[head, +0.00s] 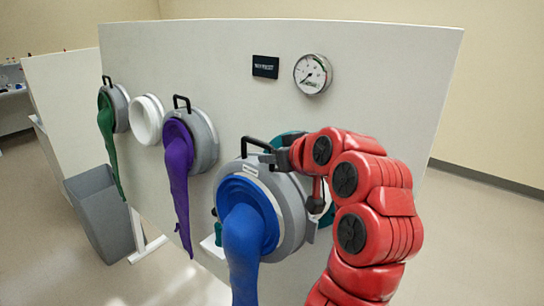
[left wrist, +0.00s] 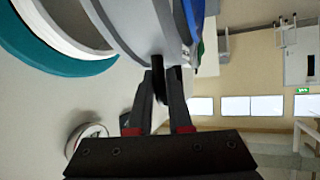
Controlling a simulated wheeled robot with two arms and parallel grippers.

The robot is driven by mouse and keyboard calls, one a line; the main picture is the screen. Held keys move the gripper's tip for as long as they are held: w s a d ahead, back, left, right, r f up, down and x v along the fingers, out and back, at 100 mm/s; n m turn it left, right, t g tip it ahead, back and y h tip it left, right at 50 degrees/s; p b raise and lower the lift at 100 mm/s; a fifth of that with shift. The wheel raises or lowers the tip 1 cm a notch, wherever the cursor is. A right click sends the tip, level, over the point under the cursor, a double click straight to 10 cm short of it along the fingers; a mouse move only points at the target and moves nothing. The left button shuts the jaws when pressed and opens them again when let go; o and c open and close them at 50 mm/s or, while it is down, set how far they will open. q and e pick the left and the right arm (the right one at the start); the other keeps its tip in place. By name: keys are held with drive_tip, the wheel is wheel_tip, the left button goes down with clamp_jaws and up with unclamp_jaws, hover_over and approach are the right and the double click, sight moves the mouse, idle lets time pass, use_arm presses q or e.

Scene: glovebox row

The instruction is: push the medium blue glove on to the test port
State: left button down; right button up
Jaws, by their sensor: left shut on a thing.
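The blue glove (head: 250,235) hangs from a grey ring (head: 292,212) with a black handle (head: 255,141) on top. My left gripper (head: 272,158) is shut on that handle; in the left wrist view the fingers (left wrist: 159,85) close on a dark bar. The ring stands in front of a port on the white panel, whose teal rim (head: 290,138) shows behind it. The left wrist view shows the port's teal rim (left wrist: 60,62) and a white ring beside the grey ring. I cannot tell whether the glove ring touches the port. My right gripper is not in view.
A purple glove (head: 177,165), an empty white port (head: 146,119) and a green glove (head: 107,130) are on the panel (head: 215,60) to the left. A dial gauge (head: 312,74) and a black sign (head: 265,67) are above. A grey bin (head: 100,215) stands at left.

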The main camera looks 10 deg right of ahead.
use_arm(q)
drive_tip(key=shift+r, duration=0.1)
drive_tip(key=shift+w+d+b, duration=0.35)
drive_tip(key=shift+w+d, duration=0.4)
drive_tip(key=shift+d, duration=0.3)
drive_tip(key=shift+w+d+f+p, duration=0.2)
drive_tip(key=shift+w+d+p, duration=0.1)
drive_tip(key=shift+w+d, duration=0.45)
drive_tip(key=shift+w+d+f+p, duration=0.25)
drive_tip(key=shift+w+d, duration=0.3)
drive_tip(key=shift+d, duration=0.4)
drive_tip(key=shift+w+d+p, duration=0.5)
drive_tip(key=shift+d+p, duration=0.1)
drive_tip(key=shift+d, duration=0.15)
